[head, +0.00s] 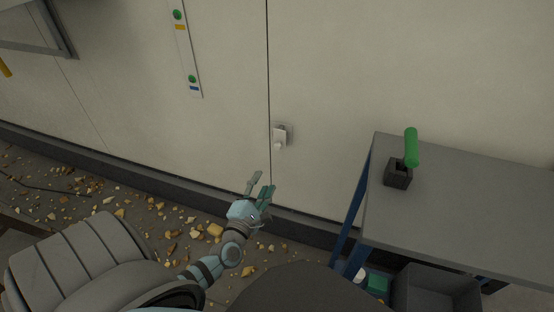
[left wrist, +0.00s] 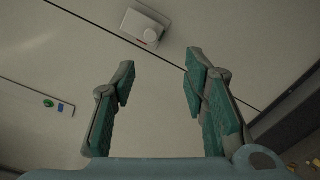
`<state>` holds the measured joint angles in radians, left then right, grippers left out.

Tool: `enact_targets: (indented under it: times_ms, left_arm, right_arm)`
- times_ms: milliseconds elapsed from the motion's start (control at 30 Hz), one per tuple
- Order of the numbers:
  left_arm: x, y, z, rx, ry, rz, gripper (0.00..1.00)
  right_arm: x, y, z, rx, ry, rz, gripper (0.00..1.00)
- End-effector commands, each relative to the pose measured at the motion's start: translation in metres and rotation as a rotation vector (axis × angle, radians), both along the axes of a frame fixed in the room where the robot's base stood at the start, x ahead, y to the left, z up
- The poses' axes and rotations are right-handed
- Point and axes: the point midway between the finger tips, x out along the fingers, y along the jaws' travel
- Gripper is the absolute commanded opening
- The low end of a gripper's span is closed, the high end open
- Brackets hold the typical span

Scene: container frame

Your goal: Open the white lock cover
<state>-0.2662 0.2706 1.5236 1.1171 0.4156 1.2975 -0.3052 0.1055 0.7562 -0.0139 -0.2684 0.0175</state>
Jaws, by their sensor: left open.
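The white lock cover (head: 279,135) is a small white piece on the pale wall, just right of a dark vertical seam. It looks closed, though it is small in the head view. In the left wrist view the lock cover (left wrist: 144,27) shows at the top, beyond the fingers, with a round knob and a small red mark. My left gripper (head: 260,184) is open and empty, below and a little left of the cover, apart from it. Its two teal-padded fingers (left wrist: 158,80) are spread wide in the left wrist view. My right gripper is not in view.
A grey table (head: 450,220) with blue legs stands at the right, bearing a dark block with a green handle (head: 411,147). A grey bin (head: 435,290) is beneath it. A strip with green buttons (head: 186,48) is on the wall. Yellowish debris (head: 170,235) litters the floor.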

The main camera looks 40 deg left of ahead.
Motion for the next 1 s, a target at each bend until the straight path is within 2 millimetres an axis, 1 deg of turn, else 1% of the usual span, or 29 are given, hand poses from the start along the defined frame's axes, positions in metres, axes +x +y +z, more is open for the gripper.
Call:
enact_targets:
  times_ms: [33,100,167,267,400,500,600,767,1000]
  left_arm:
    - [0.004,0.003,0.003,-0.041,-0.038,0.011,0.41]
    - [0.012,0.007,0.01,-0.065,-0.057,0.018,0.41]
    - [0.022,0.011,0.012,-0.064,-0.056,0.019,0.41]
    - [0.047,0.02,0.011,-0.062,-0.054,0.018,0.41]
    - [0.087,0.034,0.01,-0.061,-0.053,0.02,0.41]
    - [0.11,0.042,0.008,-0.061,-0.051,0.019,0.41]
    - [0.125,0.047,0.008,-0.061,-0.049,0.019,0.41]
    - [0.136,0.051,0.01,-0.061,-0.048,0.018,0.41]
    - [0.137,0.051,0.011,-0.06,-0.047,0.018,0.41]
  right_arm:
    - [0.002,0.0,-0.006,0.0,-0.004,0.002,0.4]
    - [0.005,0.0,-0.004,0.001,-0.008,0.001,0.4]
    - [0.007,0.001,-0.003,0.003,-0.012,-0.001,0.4]
    - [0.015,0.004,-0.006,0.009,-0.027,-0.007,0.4]
    - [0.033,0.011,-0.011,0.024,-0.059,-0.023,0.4]
    - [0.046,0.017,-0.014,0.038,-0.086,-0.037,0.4]
    - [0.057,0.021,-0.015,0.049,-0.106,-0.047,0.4]
    - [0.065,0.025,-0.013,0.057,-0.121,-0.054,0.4]
    - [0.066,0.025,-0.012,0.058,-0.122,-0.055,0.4]
